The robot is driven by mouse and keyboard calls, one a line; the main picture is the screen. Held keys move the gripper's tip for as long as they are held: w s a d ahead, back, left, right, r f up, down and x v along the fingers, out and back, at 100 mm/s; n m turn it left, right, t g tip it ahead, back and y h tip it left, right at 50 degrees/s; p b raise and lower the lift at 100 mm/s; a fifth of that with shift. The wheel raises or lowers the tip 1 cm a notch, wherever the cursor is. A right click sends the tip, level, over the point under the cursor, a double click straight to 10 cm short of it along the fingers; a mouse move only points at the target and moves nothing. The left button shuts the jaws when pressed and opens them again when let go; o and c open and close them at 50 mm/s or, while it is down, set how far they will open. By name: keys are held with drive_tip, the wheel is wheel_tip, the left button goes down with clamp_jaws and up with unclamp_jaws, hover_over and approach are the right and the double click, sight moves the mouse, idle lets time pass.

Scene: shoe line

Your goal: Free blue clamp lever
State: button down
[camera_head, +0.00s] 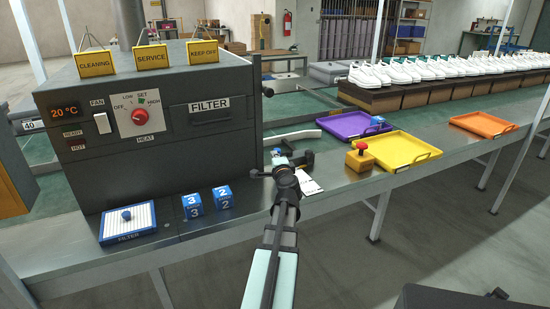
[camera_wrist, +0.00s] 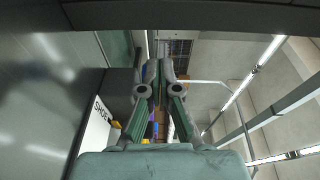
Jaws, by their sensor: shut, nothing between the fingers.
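I cannot make out a blue clamp lever for certain in either view. A small blue piece (camera_head: 377,120) rests at the purple tray, too small to identify. My gripper (camera_wrist: 158,70) is shut and empty in the wrist view, its fingertips together in front of the camera. In the head view my gripper (camera_head: 281,158) is foreshortened at the end of my arm, beside the right side of the grey heater box (camera_head: 150,130). A light-blue patch shows there, and I cannot tell whether it belongs to my gripper.
A purple tray (camera_head: 336,126), a yellow tray (camera_head: 425,155) and an orange tray (camera_head: 483,126) lie right of my arm. A red-topped yellow button box (camera_head: 360,158) is close by. Blue number cubes (camera_head: 193,204) and a filter (camera_head: 127,222) stand before the heater. White shoes (camera_head: 450,68) line the back.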

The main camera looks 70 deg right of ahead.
drive_tip(key=shift+a, duration=0.1)
drive_tip(key=v, duration=0.5)
drive_tip(key=shift+b, duration=0.4)
drive_tip(key=a, duration=0.2)
drive_tip(key=w+a+b, duration=0.1)
drive_tip(key=a, duration=0.1)
drive_tip(key=shift+w+a+f, duration=0.1)
drive_tip(key=shift+w+f, duration=0.05)
drive_tip(key=a+b, duration=0.1)
drive_tip(key=b, duration=0.2)
drive_tip(key=a+b, duration=0.1)
drive_tip(key=b, duration=0.2)
drive_tip(key=shift+w, duration=0.25)
drive_tip(key=a+b, duration=0.1)
drive_tip(key=b, duration=0.2)
drive_tip(key=shift+w, duration=0.2)
drive_tip(key=a+b, duration=0.1)
drive_tip(key=b, duration=0.2)
drive_tip(key=shift+a+r+b, duration=0.15)
drive_tip(key=shift+r+b, duration=0.15)
drive_tip(key=shift+b, duration=0.25)
drive_tip(key=shift+r, duration=0.1)
